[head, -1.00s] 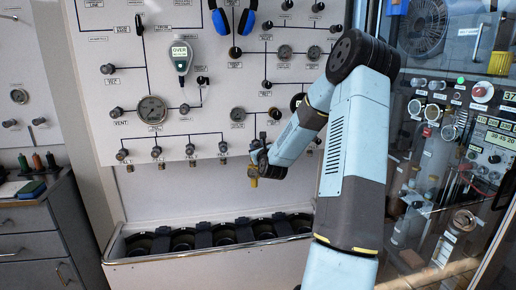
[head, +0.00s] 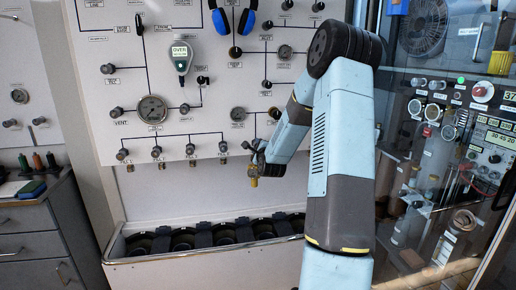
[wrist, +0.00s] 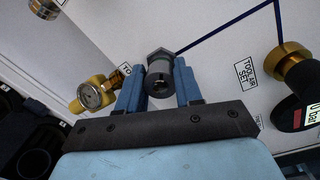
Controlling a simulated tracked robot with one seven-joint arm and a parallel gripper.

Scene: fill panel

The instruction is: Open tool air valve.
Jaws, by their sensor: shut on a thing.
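My gripper (wrist: 159,82) is shut on a dark valve knob (wrist: 159,62) with a hexagonal collar on the white panel; one blue finger lies on each side of it. A label beginning "TO" (wrist: 126,69) is partly hidden by the left finger, so I cannot read it all. In the head view my gripper (head: 257,158) is at the lower right of the panel (head: 180,70), and the knob is hidden there by my arm and gripper.
A brass regulator (wrist: 298,75) is at right, near a "TOOL AIR SET" label (wrist: 245,72). A trough of dark holders (head: 205,258) lies below the panel. A glass-fronted cabinet (head: 440,150) stands right.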

